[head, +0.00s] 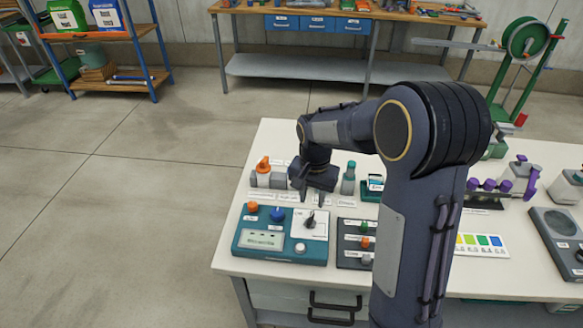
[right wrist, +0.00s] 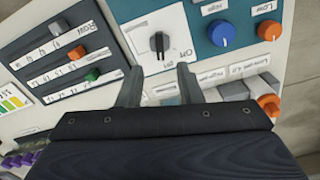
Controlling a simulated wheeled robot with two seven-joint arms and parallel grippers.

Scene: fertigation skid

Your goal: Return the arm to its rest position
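My right arm reaches over the white bench (head: 545,278) from the right side of the head view. Its gripper (head: 310,197) hangs pointing down above the back edge of the teal control box (head: 285,254). In the right wrist view the two fingers of the gripper (right wrist: 159,80) stand apart with nothing between them. Beyond the fingertips is a black rotary switch (right wrist: 159,44) on a white plate with on and off labels; it also shows in the head view (head: 311,220). The fingers appear clear of it. My left gripper is not in view.
The teal box has a blue knob (head: 277,214) and an orange knob (head: 253,206). A dark slider panel (head: 348,252) is beside it. An orange-topped valve (head: 263,166) and a teal-capped bottle (head: 348,177) stand close to the gripper. Open floor is at left.

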